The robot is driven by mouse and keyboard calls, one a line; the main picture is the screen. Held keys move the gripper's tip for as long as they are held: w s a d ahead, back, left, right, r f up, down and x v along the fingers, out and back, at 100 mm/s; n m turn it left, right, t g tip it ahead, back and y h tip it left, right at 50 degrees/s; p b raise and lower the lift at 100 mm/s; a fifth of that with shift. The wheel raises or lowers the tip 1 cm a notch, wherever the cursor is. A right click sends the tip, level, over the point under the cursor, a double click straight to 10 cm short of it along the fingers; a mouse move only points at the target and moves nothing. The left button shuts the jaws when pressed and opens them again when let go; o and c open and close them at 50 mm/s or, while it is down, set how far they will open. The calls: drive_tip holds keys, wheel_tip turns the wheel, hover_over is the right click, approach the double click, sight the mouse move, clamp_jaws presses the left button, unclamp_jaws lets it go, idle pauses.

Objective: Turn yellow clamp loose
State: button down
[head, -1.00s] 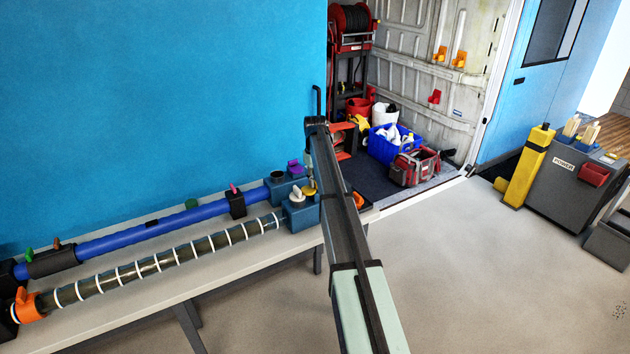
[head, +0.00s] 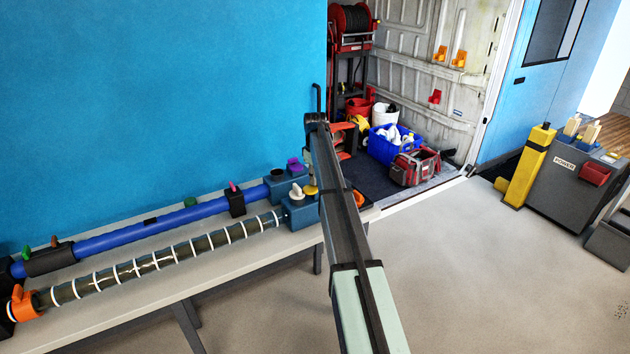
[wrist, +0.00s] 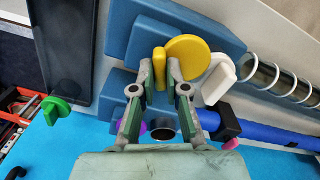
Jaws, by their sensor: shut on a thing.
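The yellow clamp (wrist: 188,57) has a round disc and an upright tab, and sits on a blue block (wrist: 130,48). In the wrist view my gripper (wrist: 159,73) has one finger on each side of the tab and is shut on it. The disc lies just right of the fingers. In the head view the yellow clamp (head: 311,190) is a small patch at the right end of the blue block (head: 300,212), beside my arm. My fingers are hard to make out there.
A white handle (wrist: 218,78) stands close right of the clamp. A purple knob (wrist: 130,127) and a black-rimmed port (wrist: 162,127) lie near the fingers. The ringed clear tube (head: 165,257) and blue pipe (head: 155,228) run left along the bench (head: 190,280).

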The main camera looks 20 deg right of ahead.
drive_tip(key=n+b, duration=0.1)
drive_tip(key=n, duration=0.5)
drive_tip(key=shift+f+n+b, duration=0.1)
drive_tip(key=shift+n+b, duration=0.2)
drive_tip(key=n+b, duration=0.1)
drive_tip(key=n, duration=0.5)
drive_tip(key=shift+n, duration=0.3)
drive_tip(key=c, duration=1.2)
unclamp_jaws()
wheel_tip(320, 180, up, 12)
drive_tip(key=shift+r, duration=0.1)
drive_tip(key=shift+a, duration=0.1)
